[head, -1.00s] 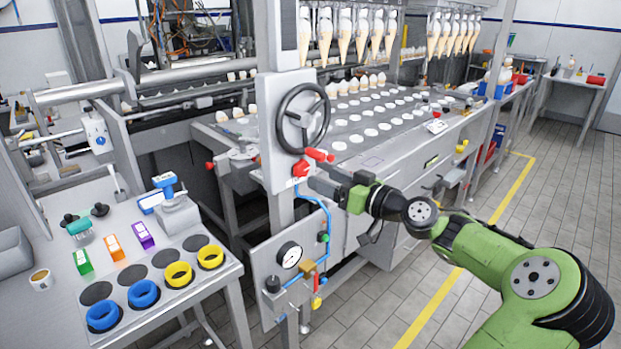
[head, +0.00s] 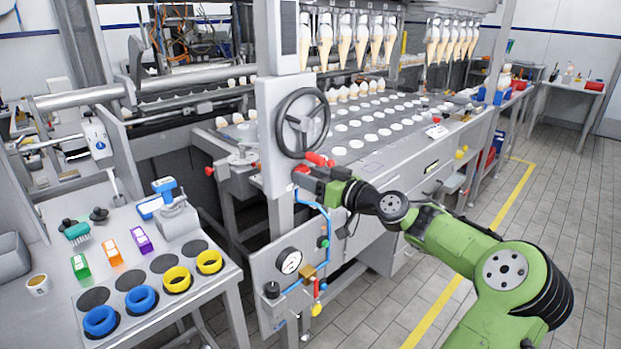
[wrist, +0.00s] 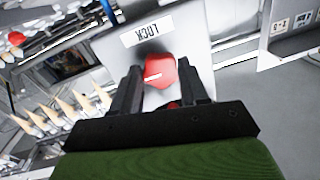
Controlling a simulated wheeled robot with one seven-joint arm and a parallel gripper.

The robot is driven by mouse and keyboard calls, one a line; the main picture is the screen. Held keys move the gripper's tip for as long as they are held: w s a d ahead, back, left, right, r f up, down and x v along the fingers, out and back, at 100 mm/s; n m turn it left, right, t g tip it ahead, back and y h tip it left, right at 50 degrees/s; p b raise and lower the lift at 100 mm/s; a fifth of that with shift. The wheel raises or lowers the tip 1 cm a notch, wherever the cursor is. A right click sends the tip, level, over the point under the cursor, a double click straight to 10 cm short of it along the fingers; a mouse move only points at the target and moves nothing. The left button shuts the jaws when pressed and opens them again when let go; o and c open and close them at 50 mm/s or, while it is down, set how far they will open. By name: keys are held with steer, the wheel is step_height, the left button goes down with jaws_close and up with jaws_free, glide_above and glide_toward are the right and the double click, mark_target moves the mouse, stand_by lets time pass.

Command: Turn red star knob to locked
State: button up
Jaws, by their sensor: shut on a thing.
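The red star knob (wrist: 161,66) sits on a light grey panel (wrist: 205,45) in the wrist view, with a white line on its face lying roughly sideways. A label reading LOCK (wrist: 148,30) appears upside down just above it. My gripper (wrist: 157,82) has one dark finger on each side of the knob and is shut on it. In the head view my gripper (head: 304,177) reaches the panel's lower edge below the black handwheel (head: 302,123). There the knob (head: 301,169) is mostly hidden by the fingers.
Blue piping (head: 327,222) and a pressure gauge (head: 289,260) are below. A table with blue rings (head: 100,320) and yellow rings (head: 177,279) stands left. The floor at right is clear.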

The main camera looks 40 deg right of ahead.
steer(key=m+p, duration=0.5)
steer(key=m, duration=0.1)
steer(key=m+h+p, duration=0.1)
steer(key=m+p, duration=0.4)
steer(key=m, duration=0.1)
steer(key=m+t+p, duration=0.1)
steer(key=m+p, duration=0.4)
steer(key=m, duration=0.1)
steer(key=shift+a+m+h, duration=0.25)
steer(key=shift+m+h, duration=0.05)
steer(key=shift+m, duration=0.1)
stand_by(0.5)
steer(key=o, duration=1.1)
steer(key=shift+c, duration=0.2)
